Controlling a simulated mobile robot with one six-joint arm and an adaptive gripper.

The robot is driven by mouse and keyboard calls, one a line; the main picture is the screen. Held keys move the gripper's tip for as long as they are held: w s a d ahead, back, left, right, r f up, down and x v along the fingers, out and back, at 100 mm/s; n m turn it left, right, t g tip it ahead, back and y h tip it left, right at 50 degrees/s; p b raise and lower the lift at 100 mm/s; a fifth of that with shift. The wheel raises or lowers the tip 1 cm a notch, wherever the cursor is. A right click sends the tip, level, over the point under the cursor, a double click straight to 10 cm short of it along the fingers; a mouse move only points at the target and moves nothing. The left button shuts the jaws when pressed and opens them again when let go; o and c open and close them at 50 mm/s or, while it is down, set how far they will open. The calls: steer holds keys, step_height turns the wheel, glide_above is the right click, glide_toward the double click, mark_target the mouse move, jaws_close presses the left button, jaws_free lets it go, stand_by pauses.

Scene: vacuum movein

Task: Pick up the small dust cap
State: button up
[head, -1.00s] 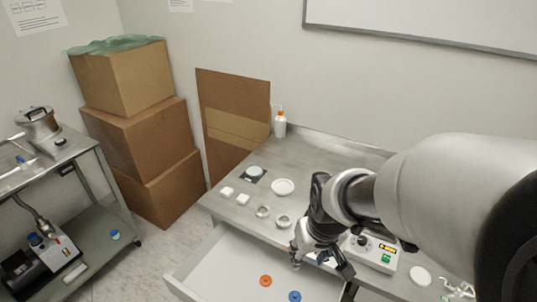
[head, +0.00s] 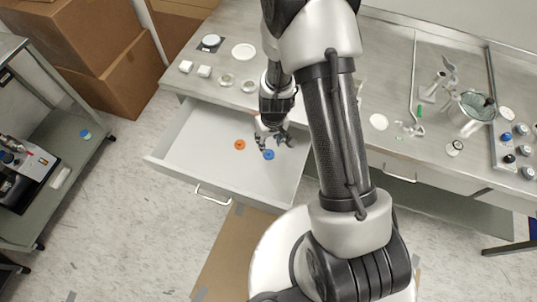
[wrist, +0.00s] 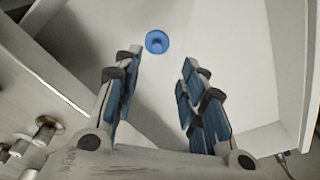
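Two small round caps lie on the floor of the open drawer: a blue cap (head: 268,155) and an orange cap (head: 240,145). I cannot tell from their looks which is the dust cap. My gripper (head: 272,139) hangs over the drawer, close to the blue cap. In the wrist view my gripper (wrist: 160,66) is open and empty, with its fingers well apart. The blue cap (wrist: 157,41) shows just beyond the fingertips, roughly midway between them. The orange cap is out of the wrist view.
The white drawer (head: 190,150) has side walls around the caps. The steel bench (head: 215,48) above carries dishes, white blocks and glassware. A cart (head: 75,165) at left holds another blue-topped item (head: 86,134). Cardboard boxes (head: 110,60) stand behind.

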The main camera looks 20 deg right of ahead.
steer(key=b, duration=0.2)
glide_above(269, 152)
steer(key=f, duration=0.3)
steer(key=s+f, duration=0.1)
steer(key=f, duration=0.1)
steer(key=shift+a, duration=0.2)
steer(key=f+b, duration=0.2)
steer(key=f, duration=0.1)
steer(key=w+f+b, duration=0.1)
steer(key=f, duration=0.1)
steer(key=shift+d+f+b, duration=0.15)
steer(key=shift+d+b, duration=0.05)
steer(key=shift+b, duration=0.15)
steer(key=shift+c, duration=0.3)
steer(key=c, duration=0.8)
